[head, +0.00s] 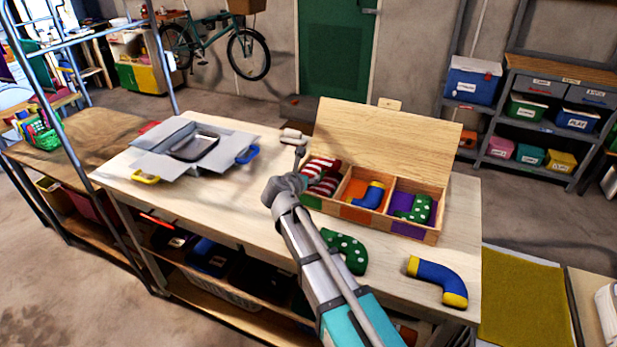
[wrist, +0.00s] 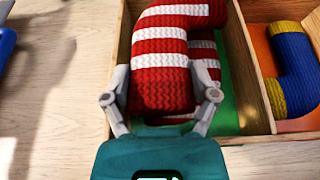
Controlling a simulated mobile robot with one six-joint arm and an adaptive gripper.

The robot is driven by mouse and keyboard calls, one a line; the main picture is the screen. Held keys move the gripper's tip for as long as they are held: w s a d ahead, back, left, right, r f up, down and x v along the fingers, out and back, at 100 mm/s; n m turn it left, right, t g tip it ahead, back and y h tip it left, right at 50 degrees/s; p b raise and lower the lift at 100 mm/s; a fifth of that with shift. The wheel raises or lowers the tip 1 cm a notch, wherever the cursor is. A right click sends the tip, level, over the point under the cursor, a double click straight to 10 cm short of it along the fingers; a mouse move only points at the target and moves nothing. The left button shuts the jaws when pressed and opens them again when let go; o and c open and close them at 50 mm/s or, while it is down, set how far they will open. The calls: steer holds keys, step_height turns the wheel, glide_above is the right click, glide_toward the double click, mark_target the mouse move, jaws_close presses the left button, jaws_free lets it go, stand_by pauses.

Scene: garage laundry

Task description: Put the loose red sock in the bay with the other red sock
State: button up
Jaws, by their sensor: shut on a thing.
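My gripper (wrist: 160,97) is shut on a red-and-white striped sock (wrist: 165,75), with a finger on each side of its lower end. The held sock is over the left, green-floored bay (wrist: 226,95) of the wooden box (head: 388,228). The other red striped sock (wrist: 205,58) lies in that bay, partly hidden under the held one. Whether the held sock rests on it or hangs just above, I cannot tell. In the head view, red striped socks (head: 325,172) show at the left bay, partly behind my arm; my fingertips are hard to make out there.
The middle bay holds a blue-and-yellow sock (head: 369,195), the right bay a green dotted sock (head: 416,208). A loose green dotted sock (head: 347,252) and a loose blue-and-yellow sock (head: 438,280) lie in front. A grey flapped container (head: 190,150) stands left. Bare tabletop (head: 215,205) lies between.

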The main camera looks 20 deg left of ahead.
steer(key=shift+f+b, duration=0.4)
steer(key=shift+f, duration=0.1)
steer(key=o, duration=1)
steer(key=shift+c, duration=0.2)
steer(key=shift+r, duration=0.1)
steer(key=shift+r+p, duration=0.55)
steer(key=shift+p, duration=0.1)
steer(key=p+v, duration=0.4)
steer(key=v, duration=0.8)
